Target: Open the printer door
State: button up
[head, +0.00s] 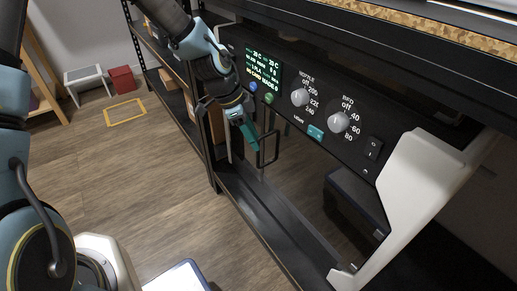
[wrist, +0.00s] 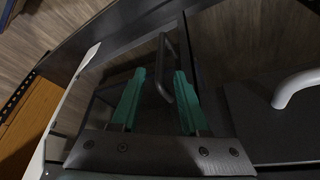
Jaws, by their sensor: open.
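The printer (head: 350,110) stands on the right in the head view, with a dark control panel with knobs and a screen. Below the panel is its dark, glassy door (head: 300,185), which looks shut. A slim black bar handle (head: 268,150) stands upright near the door's left edge. My gripper (head: 247,137) is open just left of the handle in the head view. In the wrist view, my gripper's green fingers (wrist: 160,72) are spread. The handle (wrist: 164,65) shows between and beyond the fingertips, closer to the right finger. I cannot tell whether they touch.
A black shelf rack (head: 175,75) stands behind my arm. The printer's white side piece (head: 420,185) juts out at the right. A black rail or ledge (head: 265,215) runs below the door. A white stool (head: 85,78) stands far off.

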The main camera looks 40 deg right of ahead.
aim_at(258, 165)
jog(key=shift+x, duration=1.9)
jog(key=shift+c, duration=0.4)
grip_shut()
